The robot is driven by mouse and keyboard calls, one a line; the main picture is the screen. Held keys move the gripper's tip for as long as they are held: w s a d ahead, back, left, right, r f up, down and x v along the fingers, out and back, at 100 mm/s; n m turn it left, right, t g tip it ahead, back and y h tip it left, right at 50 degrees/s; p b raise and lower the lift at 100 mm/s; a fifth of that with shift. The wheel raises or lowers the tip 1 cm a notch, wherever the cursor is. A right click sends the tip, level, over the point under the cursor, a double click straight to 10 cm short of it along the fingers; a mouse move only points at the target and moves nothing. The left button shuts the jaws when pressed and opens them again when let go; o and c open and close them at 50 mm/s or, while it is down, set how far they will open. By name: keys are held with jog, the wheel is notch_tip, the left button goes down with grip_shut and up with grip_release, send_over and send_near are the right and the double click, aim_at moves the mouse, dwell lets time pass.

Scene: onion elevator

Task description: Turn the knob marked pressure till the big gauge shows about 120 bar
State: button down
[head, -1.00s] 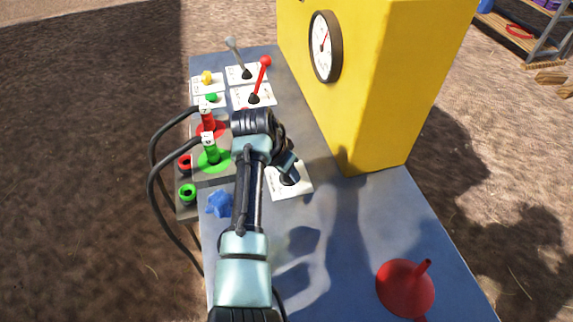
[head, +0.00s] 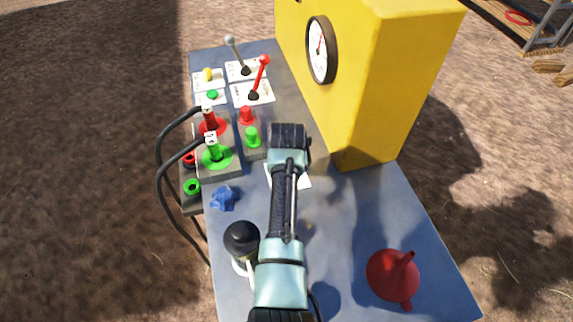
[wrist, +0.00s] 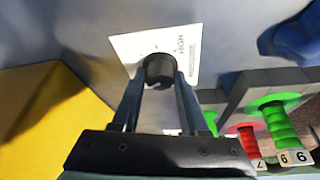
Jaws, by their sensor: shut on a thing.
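The black knob (wrist: 159,66) stands on a white plate (wrist: 183,45) with tick marks and the word HIGH in the wrist view. My gripper (wrist: 161,88) is shut on this knob, a finger on either side. The plate's edge shows in the head view (head: 304,182), but my arm hides the knob and the fingers there. The big round gauge (head: 321,51) is on the yellow housing (head: 400,90). Its needle points roughly upward; the numbers are too small to read.
Left of my arm are red (head: 210,124) and green (head: 215,154) hose couplings, a blue star-shaped knob (head: 222,197) and a black-topped round object (head: 241,237). Two levers stand at the back, including a red one (head: 260,77). A red funnel (head: 392,275) lies at the front right.

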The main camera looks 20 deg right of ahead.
dwell(0.4)
jog(key=shift+c, duration=2.1)
grip_release()
jog(key=shift+r, duration=0.1)
jog(key=v, duration=1.2)
jog(key=shift+s+r+p, duration=0.25)
jog(key=shift+r+p, duration=0.1)
jog(key=w+a+r+n+t+h, duration=0.1)
jog(key=w+a+r+t, duration=0.15)
jog(key=r+t, duration=0.75)
jog(key=w+a+r+t+h, duration=0.1)
jog(key=w+r, duration=0.2)
jog(key=r, duration=1.5)
jog(key=s+a+r+t+y, duration=0.1)
jog(key=s+a+r+t, duration=0.1)
jog(key=s+r+t, duration=0.2)
jog(key=s+a+r+n+t+y, duration=0.1)
jog(key=s+a+r+t, duration=0.2)
jog(key=s+r, duration=0.5)
jog(key=s+a+r+n+t+y, duration=0.1)
jog(key=s+a+r+t, duration=0.2)
jog(key=r, duration=1)
jog(key=s+t, duration=0.2)
jog(key=s, duration=0.2)
jog(key=shift+r, duration=0.4)
